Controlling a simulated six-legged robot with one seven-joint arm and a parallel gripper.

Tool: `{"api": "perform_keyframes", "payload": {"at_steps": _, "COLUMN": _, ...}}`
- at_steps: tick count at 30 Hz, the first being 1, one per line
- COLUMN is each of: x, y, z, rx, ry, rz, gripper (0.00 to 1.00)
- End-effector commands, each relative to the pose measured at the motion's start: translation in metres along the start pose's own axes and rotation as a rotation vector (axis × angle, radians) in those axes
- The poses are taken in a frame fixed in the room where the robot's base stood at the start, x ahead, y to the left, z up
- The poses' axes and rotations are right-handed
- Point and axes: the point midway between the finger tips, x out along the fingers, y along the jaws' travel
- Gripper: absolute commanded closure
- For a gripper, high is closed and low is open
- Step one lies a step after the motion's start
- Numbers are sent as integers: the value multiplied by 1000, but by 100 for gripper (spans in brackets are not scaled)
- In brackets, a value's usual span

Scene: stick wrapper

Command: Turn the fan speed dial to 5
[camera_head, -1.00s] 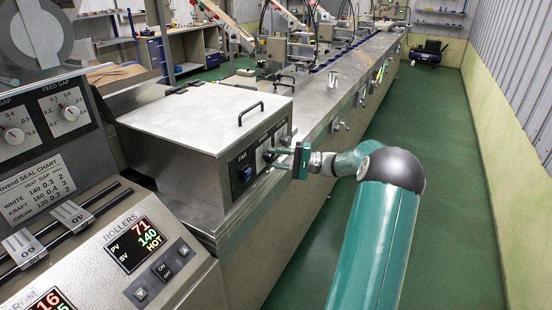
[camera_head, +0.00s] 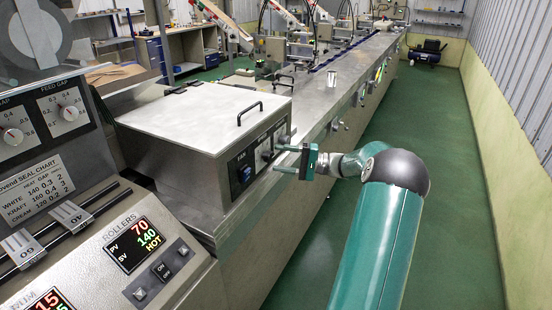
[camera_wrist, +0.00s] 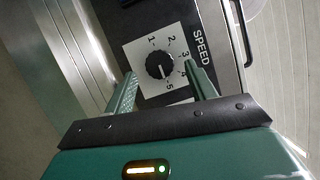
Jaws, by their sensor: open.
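The fan speed dial (camera_wrist: 160,66) is a round black knob on a white plate marked 1 to 5, beside the word SPEED, in the wrist view. Its white pointer mark appears to point at the 5. In the head view the dial (camera_head: 267,155) is small, on the dark front panel of the metal box. My gripper (camera_head: 279,158) is open, its two teal fingers pointing at the panel. In the wrist view one finger is left of the dial and the other right, with gaps between. They appear to be back from the knob and hold nothing.
A blue switch (camera_head: 246,173) is left of the dial on the same panel. The metal box (camera_head: 200,125) has a handle (camera_head: 250,112) on its lid. A long machine bench (camera_head: 330,105) stretches behind. The green floor (camera_head: 440,200) at right is clear.

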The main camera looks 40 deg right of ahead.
Motion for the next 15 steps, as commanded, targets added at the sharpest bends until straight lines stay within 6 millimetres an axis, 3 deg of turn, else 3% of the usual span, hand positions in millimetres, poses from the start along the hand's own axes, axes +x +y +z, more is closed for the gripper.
{"api": "perform_keyframes", "payload": {"at_steps": 9, "x": -72, "y": 0, "z": -1, "rx": 0, "ry": 4, "rz": -2, "gripper": 44}}
{"api": "perform_keyframes", "payload": {"at_steps": 15, "x": -104, "y": 0, "z": 0, "rx": -1, "ry": 2, "rz": -2, "gripper": 44}}
